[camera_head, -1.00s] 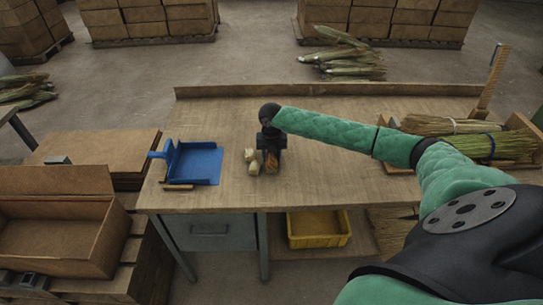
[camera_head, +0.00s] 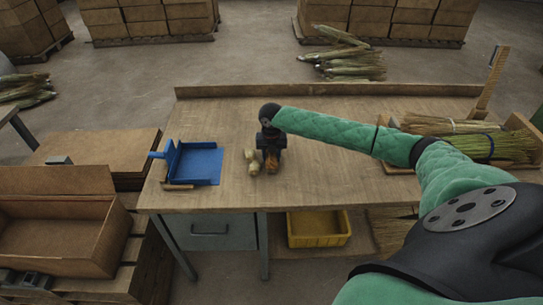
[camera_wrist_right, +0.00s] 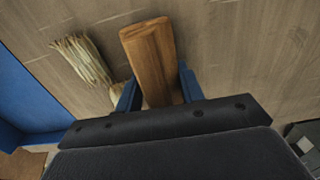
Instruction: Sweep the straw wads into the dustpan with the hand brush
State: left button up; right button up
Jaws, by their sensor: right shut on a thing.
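My right gripper (camera_head: 271,150) is shut on the hand brush (camera_head: 271,164) over the workbench (camera_head: 330,170). The brush's wooden part (camera_wrist_right: 150,55) points away between the fingers in the right wrist view; its bristles are hidden there. Two pale straw wads (camera_head: 251,162) lie close beside the brush, on its left. In the right wrist view one straw wad (camera_wrist_right: 83,60) lies fanned out, and another straw wad (camera_wrist_right: 118,94) is partly hidden by the gripper. The blue dustpan (camera_head: 197,164) lies farther left, apart from the wads. My left gripper is not in view.
Bare bench lies between the wads and the dustpan. A wooden strip (camera_head: 178,187) lies at the dustpan's front edge. Bundled straw (camera_head: 455,125) sits in a tray at the right. A raised board (camera_head: 320,90) edges the bench's back. A yellow bin (camera_head: 318,228) stands below.

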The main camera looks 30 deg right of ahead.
jog(key=shift+w+a+p, duration=0.15)
jog(key=shift+w+a, duration=0.35)
jog(key=shift+a, duration=0.3)
jog(key=shift+w+a+p, duration=0.15)
jog(key=shift+w+a, duration=0.3)
jog(key=shift+a, duration=0.35)
jog(key=shift+w+a+p, duration=0.1)
jog(key=shift+w+a, duration=0.65)
jog(key=shift+a, duration=0.45)
jog(key=shift+w+a+p, duration=0.15)
jog(key=shift+w+a, duration=0.55)
jog(key=shift+a, duration=0.5)
jog(key=shift+w+a+p, duration=0.1)
jog(key=shift+w+a, duration=0.65)
jog(key=shift+a, duration=0.45)
jog(key=shift+w+a, duration=0.4)
jog(key=shift+a, duration=0.15)
jog(key=shift+w+a+r, duration=0.1)
jog(key=shift+w+a, duration=0.3)
jog(key=shift+a, duration=0.3)
jog(key=shift+w+a, duration=0.45)
jog(key=shift+a, duration=0.3)
jog(key=shift+w+a+r, duration=0.1)
jog(key=shift+w+a, duration=0.3)
jog(key=shift+a, duration=0.3)
jog(key=shift+w+a, duration=0.1)
